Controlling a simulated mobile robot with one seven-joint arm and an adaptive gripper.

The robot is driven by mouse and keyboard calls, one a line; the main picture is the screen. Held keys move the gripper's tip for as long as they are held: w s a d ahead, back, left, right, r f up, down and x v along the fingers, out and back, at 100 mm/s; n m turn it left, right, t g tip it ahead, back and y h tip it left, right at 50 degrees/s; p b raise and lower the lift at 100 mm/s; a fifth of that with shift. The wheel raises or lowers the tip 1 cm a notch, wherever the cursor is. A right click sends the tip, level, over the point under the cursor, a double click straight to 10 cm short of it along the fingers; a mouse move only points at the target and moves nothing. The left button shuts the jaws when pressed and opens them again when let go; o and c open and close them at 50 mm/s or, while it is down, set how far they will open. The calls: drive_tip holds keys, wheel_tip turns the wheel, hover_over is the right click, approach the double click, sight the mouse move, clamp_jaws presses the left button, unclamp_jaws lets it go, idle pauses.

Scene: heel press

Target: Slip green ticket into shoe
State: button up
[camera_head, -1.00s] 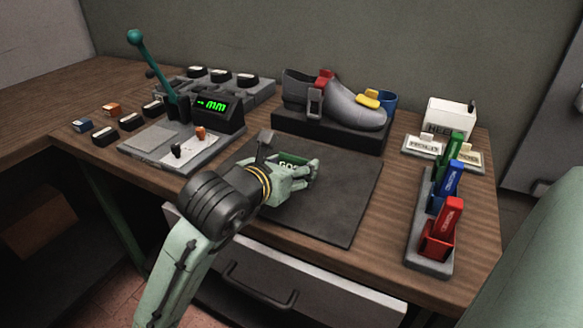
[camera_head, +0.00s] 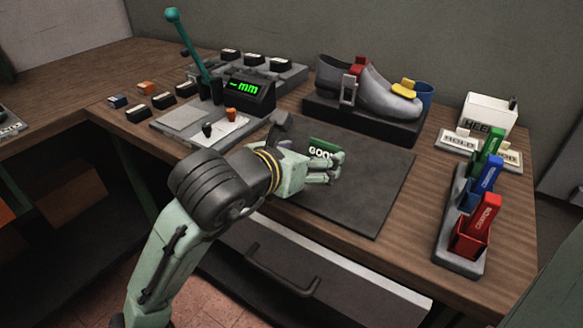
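I cannot tell whether the fingers touch the ticket. The grey shoe (camera_head: 390,98) stands on a black block (camera_head: 365,122) behind the mat, toe to the right. A red piece (camera_head: 358,67) is at its opening and a yellow piece (camera_head: 404,88) is on its front.
The dark mat (camera_head: 365,205) is mostly bare. A rack (camera_head: 447,245) at right holds green, blue and red items. Behind it are a white box (camera_head: 488,115) and a "HOLD" card (camera_head: 459,141). A device with a teal lever (camera_head: 190,45) and mm display stands at left.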

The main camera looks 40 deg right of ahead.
drive_tip(key=b+v, duration=0.2)
drive_tip(key=v, duration=0.4)
drive_tip(key=shift+s+a+r+b, duration=0.1)
drive_tip(key=shift+a+b, duration=0.1)
drive_tip(key=shift+b, duration=0.2)
